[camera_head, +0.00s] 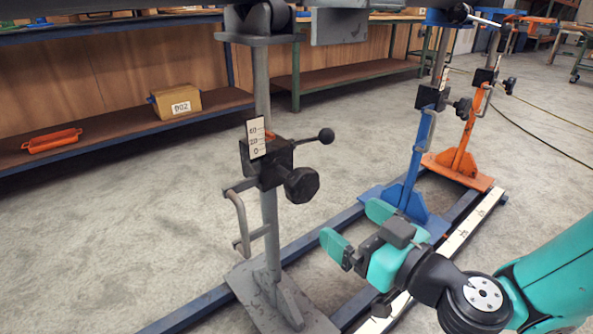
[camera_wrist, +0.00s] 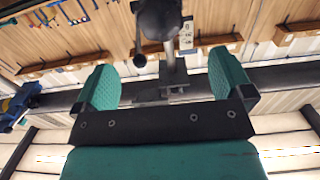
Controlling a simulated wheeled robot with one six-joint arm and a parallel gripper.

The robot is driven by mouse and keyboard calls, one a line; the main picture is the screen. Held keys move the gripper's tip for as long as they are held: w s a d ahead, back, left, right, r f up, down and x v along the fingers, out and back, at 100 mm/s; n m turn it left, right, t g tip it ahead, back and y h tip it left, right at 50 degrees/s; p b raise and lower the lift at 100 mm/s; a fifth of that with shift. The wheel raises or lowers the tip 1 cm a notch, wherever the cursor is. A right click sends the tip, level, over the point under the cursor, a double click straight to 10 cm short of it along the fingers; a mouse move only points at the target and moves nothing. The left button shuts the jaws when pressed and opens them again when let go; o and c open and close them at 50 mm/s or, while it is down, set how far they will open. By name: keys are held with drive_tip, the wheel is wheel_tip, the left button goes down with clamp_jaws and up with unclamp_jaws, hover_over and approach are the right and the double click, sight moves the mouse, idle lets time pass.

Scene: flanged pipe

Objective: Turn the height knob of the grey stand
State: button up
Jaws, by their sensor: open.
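The grey stand (camera_head: 266,225) stands upright left of centre in the head view, on a flat foot. Its black height knob (camera_head: 301,185) sits on the right side of a dark clamp block, below a lever with a round black ball (camera_head: 326,136). A white scale marked 0, 20, 40 is beside the block. My gripper (camera_head: 357,227) is open and empty, below and right of the knob, apart from it. In the wrist view the knob (camera_wrist: 160,17) shows at the top middle, beyond and between the teal fingers (camera_wrist: 165,85). The lever ball (camera_wrist: 139,60) hangs left of it.
A blue stand (camera_head: 412,170) and an orange stand (camera_head: 467,140) stand right and behind, on the same floor rails (camera_head: 190,314). The floor left of the grey stand is clear.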

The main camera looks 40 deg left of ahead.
sight(296, 183)
drive_tip(key=p+x, duration=0.1)
drive_tip(key=x, duration=1.3)
drive_tip(key=shift+a+p, duration=0.2)
drive_tip(key=shift+p, duration=0.1)
drive_tip(key=c, duration=0.9)
